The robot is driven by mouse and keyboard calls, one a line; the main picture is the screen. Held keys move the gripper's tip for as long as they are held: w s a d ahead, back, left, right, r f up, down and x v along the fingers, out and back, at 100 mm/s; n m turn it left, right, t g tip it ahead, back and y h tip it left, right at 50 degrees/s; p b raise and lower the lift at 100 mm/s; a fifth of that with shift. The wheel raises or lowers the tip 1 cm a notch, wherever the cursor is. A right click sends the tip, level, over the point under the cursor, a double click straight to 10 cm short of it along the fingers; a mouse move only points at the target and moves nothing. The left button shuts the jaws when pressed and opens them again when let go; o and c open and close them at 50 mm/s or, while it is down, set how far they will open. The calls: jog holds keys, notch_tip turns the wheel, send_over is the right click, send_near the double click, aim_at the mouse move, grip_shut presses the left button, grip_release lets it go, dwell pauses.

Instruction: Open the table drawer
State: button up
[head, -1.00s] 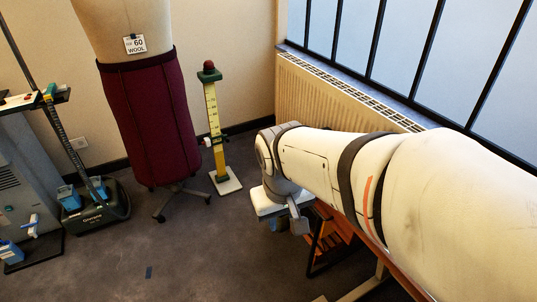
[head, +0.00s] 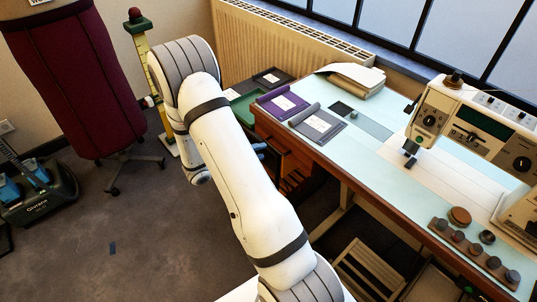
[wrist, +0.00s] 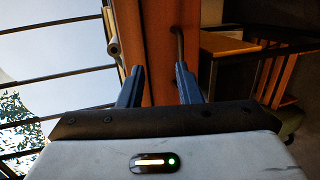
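The table (head: 388,148) has a pale blue top and a reddish-brown wooden body. The drawer front (head: 293,151) is on its near left side, with a dark bar handle (head: 272,146). The drawer looks shut. In the wrist view the brown front (wrist: 158,50) stands sideways, with the dark handle (wrist: 178,43) on it. My gripper (wrist: 157,72) is open, its two blue fingers pointing at the front. The handle lies just beyond the right fingertip, not clearly between the fingers. In the head view my arm hides most of the gripper.
A dress form (head: 75,80) and a measuring stand (head: 146,60) are at left.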

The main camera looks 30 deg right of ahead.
jog(key=w+d+f+t, duration=0.1)
jog(key=w+d+f, duration=0.1)
jog(key=d+f, duration=0.3)
jog(key=shift+w+d+f+n+t, duration=0.3)
jog(key=shift+w+d+n, duration=0.1)
jog(key=shift+d, duration=0.85)
jog(key=shift+c, duration=0.3)
grip_shut()
